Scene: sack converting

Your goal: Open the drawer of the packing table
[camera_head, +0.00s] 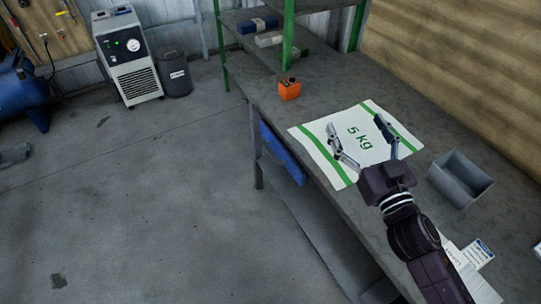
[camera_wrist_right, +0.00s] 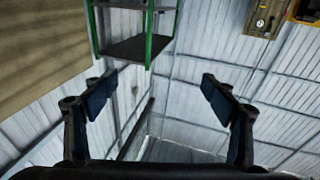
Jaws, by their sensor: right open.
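The packing table (camera_head: 255,88) is a long grey table running from the top middle to the lower right in the head view. A blue drawer front (camera_head: 282,153) sits under its left edge. It looks close to flush with the edge, and I see no clear gap; its handle cannot be made out. My right gripper (camera_head: 357,127) is open above the tabletop, over a white sack marked "5 kg" (camera_head: 336,149), to the right of and above the drawer. In the right wrist view the fingers (camera_wrist_right: 158,92) are spread with nothing between them. My left gripper is not in view.
An orange box (camera_head: 289,91) and a grey open bin (camera_head: 461,178) stand on the table. Papers (camera_head: 478,254) lie near my right arm. A green-framed shelf (camera_head: 288,35) rises at the back. The floor (camera_head: 140,210) left of the table is clear.

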